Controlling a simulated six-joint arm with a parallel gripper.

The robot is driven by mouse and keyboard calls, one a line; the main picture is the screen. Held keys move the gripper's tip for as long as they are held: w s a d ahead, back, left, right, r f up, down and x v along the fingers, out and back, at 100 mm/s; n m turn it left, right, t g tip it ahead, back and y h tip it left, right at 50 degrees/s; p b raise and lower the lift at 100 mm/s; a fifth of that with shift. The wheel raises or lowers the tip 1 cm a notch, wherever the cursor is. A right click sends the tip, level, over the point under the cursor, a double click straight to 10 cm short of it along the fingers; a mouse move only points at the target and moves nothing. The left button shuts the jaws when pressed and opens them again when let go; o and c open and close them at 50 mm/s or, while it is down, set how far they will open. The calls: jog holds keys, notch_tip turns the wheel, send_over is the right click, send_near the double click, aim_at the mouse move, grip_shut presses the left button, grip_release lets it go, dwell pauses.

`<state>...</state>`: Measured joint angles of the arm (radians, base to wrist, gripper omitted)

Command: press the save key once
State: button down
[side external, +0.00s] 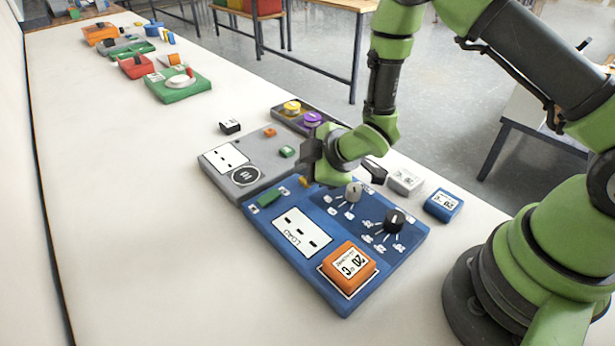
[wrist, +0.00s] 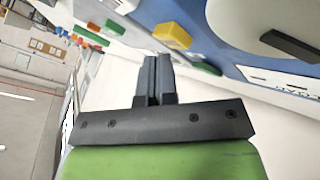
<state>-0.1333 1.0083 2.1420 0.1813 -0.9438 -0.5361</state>
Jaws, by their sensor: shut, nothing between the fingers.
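No key in view has a readable "save" label, so I cannot tell which one is the save key. The blue panel (side external: 320,275) carries a yellow key (side external: 304,181), partly hidden by my gripper, and a green bar (side external: 269,197). The grey panel (side external: 222,186) beside it has a small orange key (side external: 270,132) and a green key (side external: 287,152). My gripper (side external: 309,160) is shut and empty, above where the two panels meet. In the wrist view its fingertips (wrist: 157,60) are close together, with a yellow block (wrist: 172,36) just beyond them.
A dark panel (side external: 335,118) with yellow and purple knobs lies behind. Small grey (side external: 404,181) and blue (side external: 443,205) boxes stand at right. The table's left side is clear.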

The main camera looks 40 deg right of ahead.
jog(key=shift+f, duration=0.45)
dwell(0.5)
dwell(0.3)
jog(key=shift+r, duration=0.85)
jog(key=shift+r, duration=2.55)
